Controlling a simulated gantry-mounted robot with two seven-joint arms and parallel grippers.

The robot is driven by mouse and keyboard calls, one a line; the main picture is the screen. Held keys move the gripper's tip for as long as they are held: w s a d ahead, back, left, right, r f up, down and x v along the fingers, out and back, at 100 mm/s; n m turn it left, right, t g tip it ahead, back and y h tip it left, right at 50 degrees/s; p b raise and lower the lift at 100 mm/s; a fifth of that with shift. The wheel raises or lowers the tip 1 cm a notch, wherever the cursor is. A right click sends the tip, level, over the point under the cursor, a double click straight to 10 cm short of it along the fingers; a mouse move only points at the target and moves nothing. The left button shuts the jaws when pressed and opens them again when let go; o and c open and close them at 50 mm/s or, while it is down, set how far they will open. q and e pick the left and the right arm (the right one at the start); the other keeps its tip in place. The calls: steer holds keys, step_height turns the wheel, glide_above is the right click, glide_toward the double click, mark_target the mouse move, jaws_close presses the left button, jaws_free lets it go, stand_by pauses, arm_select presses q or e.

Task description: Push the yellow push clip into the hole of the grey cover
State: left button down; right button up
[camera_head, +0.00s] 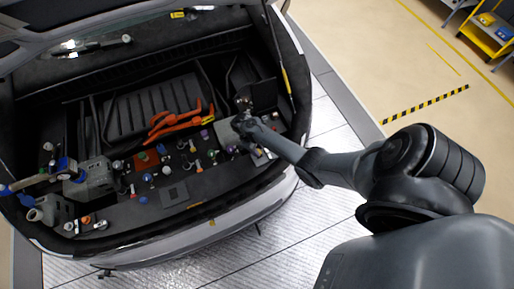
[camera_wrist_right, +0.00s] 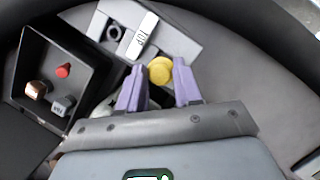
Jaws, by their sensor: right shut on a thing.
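The yellow push clip (camera_wrist_right: 160,70) shows as a round yellow head between the purple fingertips of my right gripper (camera_wrist_right: 158,84) in the right wrist view. The gripper is shut on it. The grey cover (camera_wrist_right: 185,44) lies just beyond the fingertips, with a dark round hole (camera_wrist_right: 113,33) towards its left end and a white label (camera_wrist_right: 142,36) across it. The clip appears close to the cover's near edge, apart from the hole. In the head view my right gripper (camera_head: 243,122) is small at the right of the car's trunk, and the clip cannot be made out.
A black open box (camera_wrist_right: 60,45) beside the cover holds a red piece (camera_wrist_right: 63,70), a copper piece (camera_wrist_right: 36,90) and a grey piece (camera_wrist_right: 62,105). In the head view, orange-red tools (camera_head: 172,125) and several small coloured parts lie in the trunk. The trunk rim curves around the right and front.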

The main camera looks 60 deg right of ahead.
stand_by(0.6)
steer(key=shift+p, duration=0.4)
steer(key=shift+f+b, duration=0.35)
steer(key=shift+f, duration=0.1)
stand_by(0.5)
steer(key=shift+f+b, duration=0.55)
steer(key=shift+f, duration=0.05)
steer(key=shift+r, duration=0.15)
steer(key=shift+r+p, duration=0.45)
steer(key=shift+p, duration=0.25)
steer(key=shift+r, duration=0.15)
steer(key=shift+p, duration=0.35)
